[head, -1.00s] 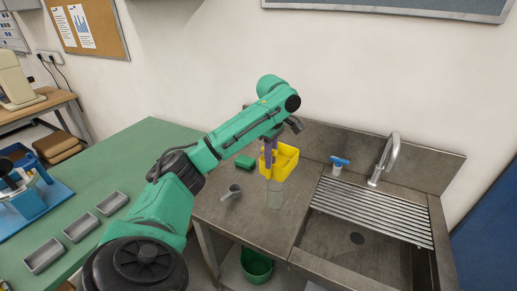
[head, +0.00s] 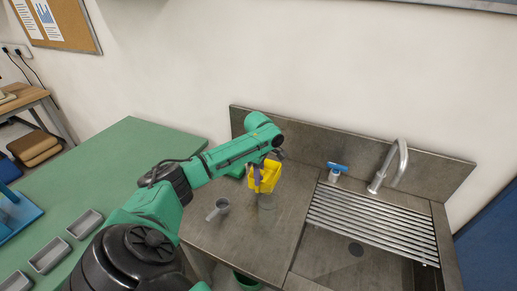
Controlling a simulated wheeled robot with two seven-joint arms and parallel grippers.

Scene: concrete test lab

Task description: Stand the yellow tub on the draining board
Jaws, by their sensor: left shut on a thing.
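The yellow tub (head: 270,179) is an open, box-shaped container at the back of the counter's left part. My left gripper (head: 258,174) is shut on the tub's left side. The tub looks roughly upright; I cannot tell whether its base is clear of the counter. The draining board (head: 370,224) is a rack of metal slats across the sink, to the right of the tub, with nothing on it. My right gripper is not in view.
A green sponge (head: 238,172) is partly hidden by my arm. A blue-handled tool (head: 337,171) and the tap (head: 391,168) stand behind the draining board.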

